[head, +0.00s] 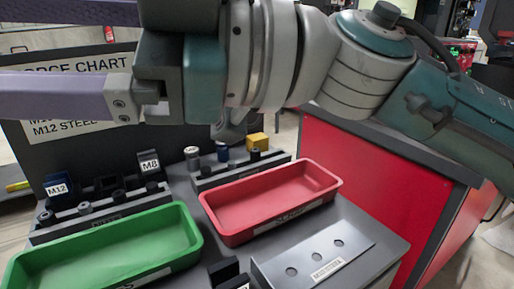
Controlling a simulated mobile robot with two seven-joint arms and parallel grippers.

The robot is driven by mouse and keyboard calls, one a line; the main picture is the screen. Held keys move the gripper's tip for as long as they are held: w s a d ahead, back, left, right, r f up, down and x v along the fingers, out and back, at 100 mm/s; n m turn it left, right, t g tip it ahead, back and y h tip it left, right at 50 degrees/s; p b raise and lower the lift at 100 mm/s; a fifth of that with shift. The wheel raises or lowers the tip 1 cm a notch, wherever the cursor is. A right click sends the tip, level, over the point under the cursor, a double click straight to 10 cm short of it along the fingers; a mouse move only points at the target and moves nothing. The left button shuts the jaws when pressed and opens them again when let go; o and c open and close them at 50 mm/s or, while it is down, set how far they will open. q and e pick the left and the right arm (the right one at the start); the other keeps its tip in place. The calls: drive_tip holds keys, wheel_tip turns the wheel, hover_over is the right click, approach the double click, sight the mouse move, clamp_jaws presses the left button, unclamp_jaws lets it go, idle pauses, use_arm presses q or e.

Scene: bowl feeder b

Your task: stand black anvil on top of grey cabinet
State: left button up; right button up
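I cannot make out a black anvil for certain. A small dark block (226,271) at the bottom edge, between the trays, is cut off and I cannot tell what it is. No plainly grey cabinet shows; a red-sided cabinet with a dark grey top (372,185) stands at the right, partly behind my arm. My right gripper (50,52) reaches across the top from the right, its two purple-grey fingers wide apart and running out of the left edge. The tips are out of view; only background shows between the visible finger parts. My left gripper is not in view.
A grey bench (376,238) holds a green tray (115,245), a red tray (272,198) and a sloped grey plate with holes (312,255). Racks with small parts and labelled blocks (150,163) stand behind them. A dark chart board (60,135) rises at the back left.

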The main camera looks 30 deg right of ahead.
drive_tip(key=w+d+r+m+t+h, duration=0.45)
drive_tip(key=d+m+t, duration=0.35)
drive_tip(key=m+t, duration=0.4)
drive_tip(key=w+d+f+m+h, duration=0.1)
drive_tip(key=d+f+m+h, duration=0.75)
drive_tip(key=h, duration=0.45)
drive_tip(key=s+d+f+g+h, duration=0.1)
drive_tip(key=s+d+f+g, duration=0.1)
drive_tip(key=s+f+g, duration=0.35)
drive_tip(key=s+d+f+g+h, duration=0.1)
drive_tip(key=s+d+f+g, duration=0.15)
drive_tip(key=f, duration=0.65)
drive_tip(key=s+f+n+g, duration=0.1)
drive_tip(key=s+f+g, duration=0.2)
drive_tip(key=s, duration=0.4)
drive_tip(key=s+a+f+n+g+y, duration=0.1)
drive_tip(key=s+f+g, duration=0.2)
drive_tip(key=s, duration=0.4)
drive_tip(key=shift+f, duration=0.75)
